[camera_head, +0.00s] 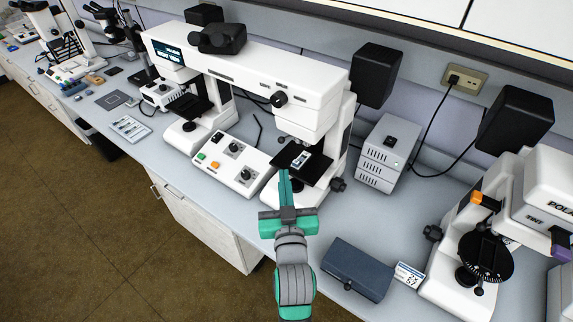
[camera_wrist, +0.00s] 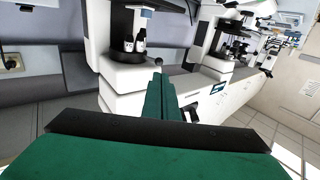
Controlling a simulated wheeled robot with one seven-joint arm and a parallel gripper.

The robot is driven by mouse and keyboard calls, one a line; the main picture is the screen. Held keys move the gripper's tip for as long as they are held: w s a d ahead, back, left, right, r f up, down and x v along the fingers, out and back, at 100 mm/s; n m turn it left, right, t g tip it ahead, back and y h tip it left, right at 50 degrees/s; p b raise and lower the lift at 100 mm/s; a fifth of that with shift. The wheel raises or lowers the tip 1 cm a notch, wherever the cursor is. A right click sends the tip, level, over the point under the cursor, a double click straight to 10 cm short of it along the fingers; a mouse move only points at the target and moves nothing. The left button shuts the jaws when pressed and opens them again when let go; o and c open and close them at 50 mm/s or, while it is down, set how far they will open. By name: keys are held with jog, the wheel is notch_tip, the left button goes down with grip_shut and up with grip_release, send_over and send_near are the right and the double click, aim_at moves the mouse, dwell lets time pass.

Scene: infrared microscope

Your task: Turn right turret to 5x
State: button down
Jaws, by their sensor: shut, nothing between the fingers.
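The large white infrared microscope (camera_head: 235,70) stands on the bench, with two heads on one long beam. Its right turret (camera_head: 291,140) sits under the right head, small and mostly shaded in the head view. In the wrist view the right turret's objectives (camera_wrist: 134,43) hang under the white head; any magnification marks are too small to read. My gripper (camera_head: 284,174) is shut and empty, its green fingers pointing up beside the left edge of the black right stage (camera_head: 316,167). In the wrist view my gripper (camera_wrist: 158,80) points toward the turret, below the objectives, apart from them.
The control box (camera_head: 228,165) lies left of my gripper. A grey box (camera_head: 384,153) stands right of the microscope. A dark blue case (camera_head: 357,268) and a small sign (camera_head: 408,275) lie at the front right. Another microscope (camera_head: 490,235) stands far right.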

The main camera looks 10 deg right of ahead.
jog(key=s+d+f+m+t, duration=0.1)
jog(key=d+m, duration=0.1)
jog(key=m, duration=0.8)
jog(key=s+d+f+m, duration=0.2)
jog(key=m, duration=0.8)
jog(key=w+a+r, duration=0.1)
jog(key=w+r, duration=0.1)
jog(key=w, duration=1.1)
jog(key=shift+r, duration=0.25)
jog(key=shift+w+h, duration=0.15)
jog(key=shift+h, duration=0.25)
